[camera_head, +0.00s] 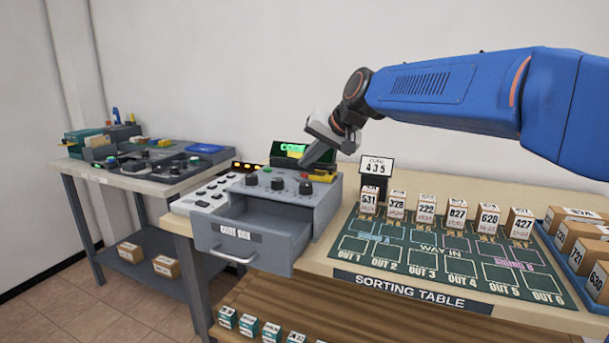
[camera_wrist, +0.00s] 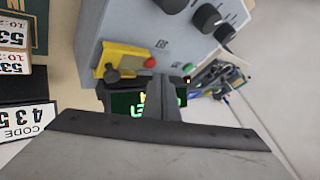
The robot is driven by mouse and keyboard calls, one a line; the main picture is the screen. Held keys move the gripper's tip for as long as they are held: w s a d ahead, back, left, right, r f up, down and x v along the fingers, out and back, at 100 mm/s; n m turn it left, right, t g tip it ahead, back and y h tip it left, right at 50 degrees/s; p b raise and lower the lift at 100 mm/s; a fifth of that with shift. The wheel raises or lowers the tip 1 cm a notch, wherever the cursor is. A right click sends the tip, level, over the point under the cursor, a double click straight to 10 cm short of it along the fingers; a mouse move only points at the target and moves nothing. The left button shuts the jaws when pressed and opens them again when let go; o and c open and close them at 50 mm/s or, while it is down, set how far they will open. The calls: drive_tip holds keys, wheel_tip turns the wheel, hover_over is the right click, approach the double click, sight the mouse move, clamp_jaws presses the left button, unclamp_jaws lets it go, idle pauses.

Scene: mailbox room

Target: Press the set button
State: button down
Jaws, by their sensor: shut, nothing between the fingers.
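The grey code box (camera_head: 313,207) stands at the left of the sorting table with its drawer (camera_head: 250,233) pulled open and empty. Its top carries dark knobs, a red button (camera_wrist: 150,62), a small green button (camera_wrist: 187,67) and a yellow bracket (camera_wrist: 122,60) with a dark knob. No readable label shows which button is the set button. My gripper (camera_head: 306,163) is shut and empty, pointing down at the rear of the box top. In the wrist view my fingers (camera_wrist: 160,88) lie near the red and green buttons; I cannot tell whether they touch.
A lit green display (camera_head: 291,150) stands behind the box, partly hidden by my gripper. A card reading CODE 435 (camera_head: 376,167) stands to the right. Numbered boxes line the green sorting mat (camera_head: 440,262).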

drive_tip(key=shift+r, duration=0.1)
wheel_tip(320, 180, up, 5)
drive_tip(key=shift+f, duration=0.1)
idle(0.6)
idle(0.5)
